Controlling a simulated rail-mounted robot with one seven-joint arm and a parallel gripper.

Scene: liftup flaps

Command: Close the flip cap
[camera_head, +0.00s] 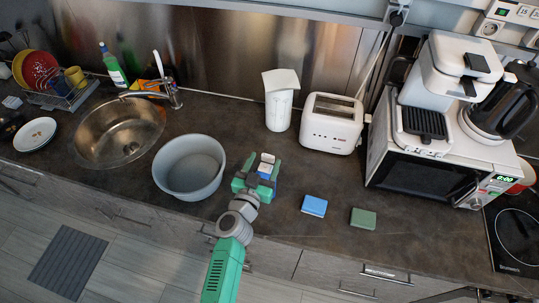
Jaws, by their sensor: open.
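A white cylindrical container (278,108) stands upright on the dark counter, left of the toaster. Its flat white cap (281,80) sits at the top, tilted and wider than the body; it looks raised, but the hinge is too small to make out. My gripper (265,168) is open, low over the counter in front of the container and apart from it. Small white and blue patches show at the gripper's fingers; I cannot tell whether they belong to it.
A grey bowl (189,167) stands close left of my gripper. A white toaster (332,123) stands right of the container. Blue (314,205) and green (363,218) sponges lie at the front right. A microwave (430,175) is farther right, the sink (119,132) at left.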

